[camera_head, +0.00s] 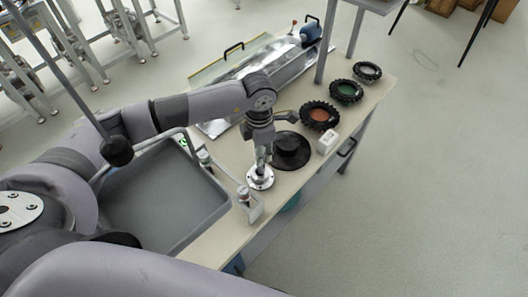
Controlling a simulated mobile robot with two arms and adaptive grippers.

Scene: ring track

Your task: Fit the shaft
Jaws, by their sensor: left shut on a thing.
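My left gripper (262,150) comes down over the table, pointing down, and is shut on the shaft, a slim silver metal piece (261,163). A round silver flange (260,183) shows directly below the fingers, close to the table's front edge. I cannot tell whether the flange is part of the shaft or a separate seat under it. The fingers hide the upper part of the shaft. My right gripper is not in view.
A black round disc (291,152) lies just right of the gripper, beside a small white block (327,142). Black toothed rings with red (320,115), green (346,91) and pale (367,72) centres line the table.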

